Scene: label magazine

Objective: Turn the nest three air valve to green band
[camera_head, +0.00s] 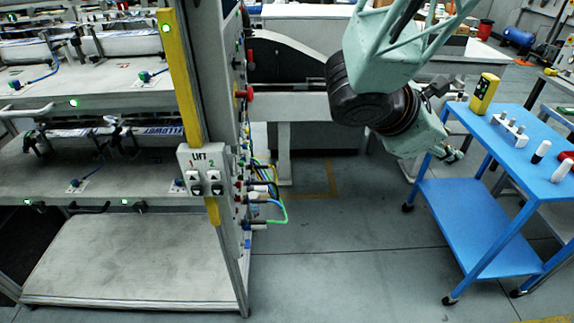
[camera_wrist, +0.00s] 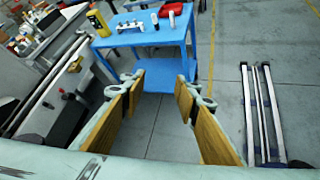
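In the head view my gripper (camera_head: 450,153) is beside the blue cart, far right of the machine, touching none of the valves.
A blue cart (camera_head: 455,217) carries a yellow device (camera_head: 484,93), a white fitting block (camera_head: 509,130) and small bottles. The machine's yellow post (camera_head: 180,75) bears a LIFT box (camera_head: 202,168). Hoses (camera_head: 275,200) stick out beside it. Floor between machine and cart is clear.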

